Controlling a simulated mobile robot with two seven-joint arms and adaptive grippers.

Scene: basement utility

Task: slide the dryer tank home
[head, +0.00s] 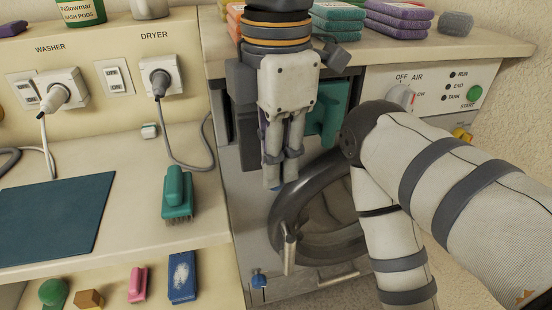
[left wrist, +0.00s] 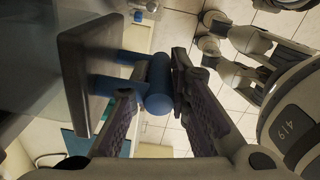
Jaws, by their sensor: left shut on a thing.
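My left gripper (head: 272,180) reaches down in front of the dryer in the head view. In the left wrist view it is shut on a blue bar handle (left wrist: 159,85) joined by blue posts to a dark grey front panel (left wrist: 85,75), which looks like the tank's front. How far the panel stands from the dryer, I cannot tell. My right arm crosses the right side; its gripper is out of view.
The dryer's round door (head: 290,205) is below and right of my left gripper, partly behind my right arm. The control panel (head: 432,90) is at upper right. A counter with a teal brush (head: 177,195) and a dark teal mat (head: 50,220) lies left. Folded cloths (head: 400,14) are on top.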

